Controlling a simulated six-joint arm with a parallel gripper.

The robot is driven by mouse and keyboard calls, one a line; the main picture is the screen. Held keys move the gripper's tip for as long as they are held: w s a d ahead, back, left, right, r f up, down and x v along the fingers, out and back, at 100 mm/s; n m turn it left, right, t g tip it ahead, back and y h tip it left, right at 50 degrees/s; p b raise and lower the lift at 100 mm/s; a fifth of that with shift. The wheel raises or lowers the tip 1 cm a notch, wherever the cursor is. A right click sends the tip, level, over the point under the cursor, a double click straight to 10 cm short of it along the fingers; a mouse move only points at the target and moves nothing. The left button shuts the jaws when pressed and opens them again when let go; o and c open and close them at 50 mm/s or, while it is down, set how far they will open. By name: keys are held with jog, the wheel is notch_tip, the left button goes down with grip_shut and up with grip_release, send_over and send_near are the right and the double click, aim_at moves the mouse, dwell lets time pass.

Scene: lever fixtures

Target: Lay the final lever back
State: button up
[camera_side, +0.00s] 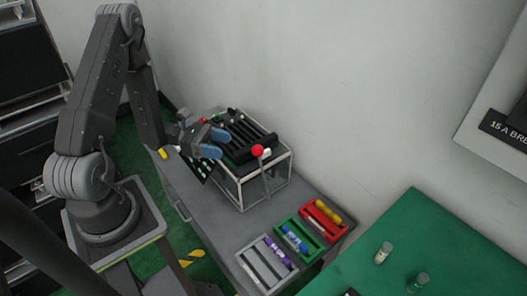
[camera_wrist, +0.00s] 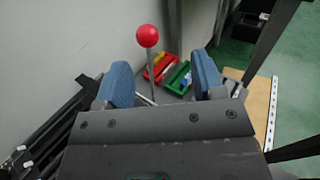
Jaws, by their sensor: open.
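A lever with a red ball knob (camera_side: 257,150) stands at the near right end of the black slotted fixture (camera_side: 250,150), its thin rod rising roughly upright. In the wrist view the red knob (camera_wrist: 147,36) lies ahead of the fingers, above the gap between them in the picture. My gripper (camera_side: 217,143) is open, with two blue-padded fingers apart and nothing between them. It is above the fixture, left of the knob and apart from it in the side view. The wrist view also shows my gripper (camera_wrist: 163,83). The lever's lower end is hard to make out.
A white wire frame (camera_side: 240,192) carries the fixture on a grey bench (camera_side: 210,210). Grey (camera_side: 250,272), green (camera_side: 288,247) and red (camera_side: 335,233) trays with markers stand at the bench's near end. A wall rises behind. A green table (camera_side: 455,240) with small bottles is at right.

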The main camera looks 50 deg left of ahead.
jog(key=w+d, duration=0.2)
jog(key=w, duration=0.1)
jog(key=w+d+f+n+t, duration=0.1)
jog(key=w+d, duration=0.2)
jog(key=w+d+f+n+t+y, duration=0.1)
jog(key=w+d, duration=0.2)
jog(key=shift+w+d+f, duration=0.1)
jog(key=shift+w+d, duration=0.05)
dwell(0.4)
jog(key=shift+c, duration=0.2)
grip_shut()
dwell(0.4)
